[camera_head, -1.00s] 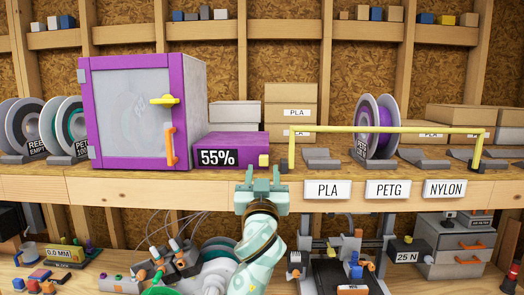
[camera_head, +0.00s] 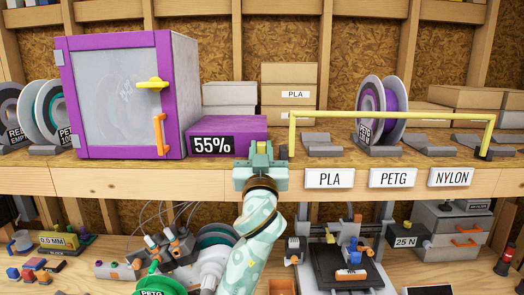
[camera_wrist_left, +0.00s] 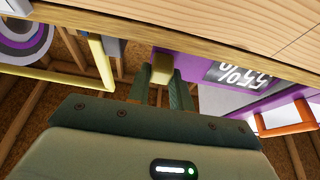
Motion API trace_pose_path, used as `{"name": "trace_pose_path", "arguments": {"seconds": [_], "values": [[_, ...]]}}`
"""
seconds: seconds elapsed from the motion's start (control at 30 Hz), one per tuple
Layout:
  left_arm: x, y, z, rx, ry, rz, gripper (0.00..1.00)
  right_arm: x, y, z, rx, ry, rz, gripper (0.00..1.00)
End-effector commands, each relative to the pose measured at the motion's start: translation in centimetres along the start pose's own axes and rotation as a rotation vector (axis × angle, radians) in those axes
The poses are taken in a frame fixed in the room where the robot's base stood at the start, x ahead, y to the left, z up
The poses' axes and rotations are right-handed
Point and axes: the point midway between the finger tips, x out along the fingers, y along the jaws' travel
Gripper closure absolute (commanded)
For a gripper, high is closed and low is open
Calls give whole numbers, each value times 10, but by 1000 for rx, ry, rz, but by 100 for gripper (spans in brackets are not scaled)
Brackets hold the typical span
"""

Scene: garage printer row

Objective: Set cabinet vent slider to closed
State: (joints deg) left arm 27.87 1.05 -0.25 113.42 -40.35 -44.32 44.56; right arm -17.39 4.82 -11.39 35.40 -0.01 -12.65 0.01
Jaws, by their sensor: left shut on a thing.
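The purple cabinet (camera_head: 170,100) with a translucent door stands on the upper shelf at left. A purple box (camera_head: 238,124) with a 55% display (camera_head: 213,145) sits against its right side. A small yellow slider knob (camera_head: 261,147) is at the box's front right corner. My left gripper (camera_head: 261,153) is shut on this knob from the front. In the left wrist view the yellow knob (camera_wrist_left: 162,68) shows between the two fingers (camera_wrist_left: 160,90). The slider's track and any end marks are hidden or too small to tell. My right gripper is not in view.
A yellow rail (camera_head: 390,115) stands close right of the gripper, above spool cradles. The shelf front edge (camera_head: 215,182) runs just below the gripper. The door has a yellow latch (camera_head: 152,84) and an orange handle (camera_head: 159,134). A printer (camera_head: 345,262) stands below right.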

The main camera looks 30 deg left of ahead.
Motion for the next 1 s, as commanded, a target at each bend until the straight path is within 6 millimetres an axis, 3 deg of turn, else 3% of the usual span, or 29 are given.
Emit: {"name": "trace_pose_path", "arguments": {"seconds": [0.23,0.5,0.53,0.6,1.0], "values": [[1,-33,-1,0,-2,-2,100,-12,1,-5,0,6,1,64],[0,-35,0,2,-1,-3,100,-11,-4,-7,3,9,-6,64],[0,-35,0,2,0,-3,70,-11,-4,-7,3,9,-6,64],[0,-35,0,2,0,-3,56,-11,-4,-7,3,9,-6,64],[0,-35,6,-1,-1,0,56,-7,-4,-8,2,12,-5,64]]}}
